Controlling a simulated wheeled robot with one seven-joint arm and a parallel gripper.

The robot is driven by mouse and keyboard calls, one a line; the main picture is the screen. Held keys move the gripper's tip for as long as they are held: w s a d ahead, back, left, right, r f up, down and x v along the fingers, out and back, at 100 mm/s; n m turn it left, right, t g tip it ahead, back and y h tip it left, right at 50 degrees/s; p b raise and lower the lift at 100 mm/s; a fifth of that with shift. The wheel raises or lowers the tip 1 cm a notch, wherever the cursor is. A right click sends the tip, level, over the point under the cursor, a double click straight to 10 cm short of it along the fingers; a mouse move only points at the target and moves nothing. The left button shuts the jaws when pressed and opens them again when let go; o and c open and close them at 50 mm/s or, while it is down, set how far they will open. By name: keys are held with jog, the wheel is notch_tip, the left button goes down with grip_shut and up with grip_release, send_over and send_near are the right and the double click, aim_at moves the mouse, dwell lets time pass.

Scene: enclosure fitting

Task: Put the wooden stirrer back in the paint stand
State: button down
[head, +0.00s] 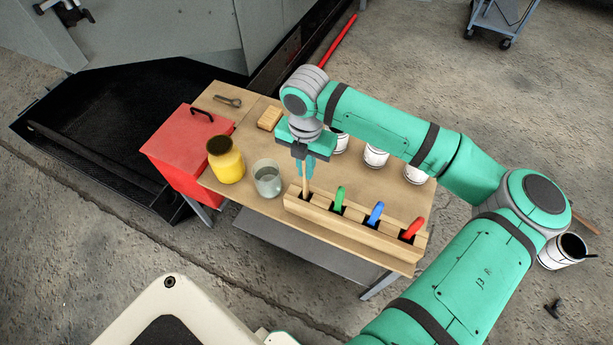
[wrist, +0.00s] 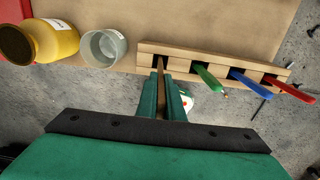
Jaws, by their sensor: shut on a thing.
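The wooden paint stand (head: 345,235) lies along the near edge of the table, with a row of slots. It also shows in the wrist view (wrist: 225,58). Green (head: 338,199), blue (head: 375,215) and red (head: 412,229) handled tools stand in its other slots. My gripper (head: 304,170) is above the stand's left end, shut on the wooden stirrer (head: 305,185). The stirrer points down, nearly upright, and its lower end meets the leftmost slot. In the wrist view the stirrer (wrist: 161,68) runs from between the fingers to that slot. How deep it sits I cannot tell.
A glass jar (head: 267,178) and a yellow jar (head: 226,160) stand left of the stand, close to my gripper. A red toolbox (head: 184,150) is at the table's left edge. White cans (head: 376,156) stand behind the stand, partly under my arm. A sponge (head: 270,118) lies further back.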

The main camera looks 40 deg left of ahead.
jog(key=shift+f, duration=1.95)
jog(key=c, duration=1.9)
grip_release()
jog(key=shift+f, duration=0.1)
notch_tip(320, 180, up, 12)
jog(key=shift+r, duration=0.15)
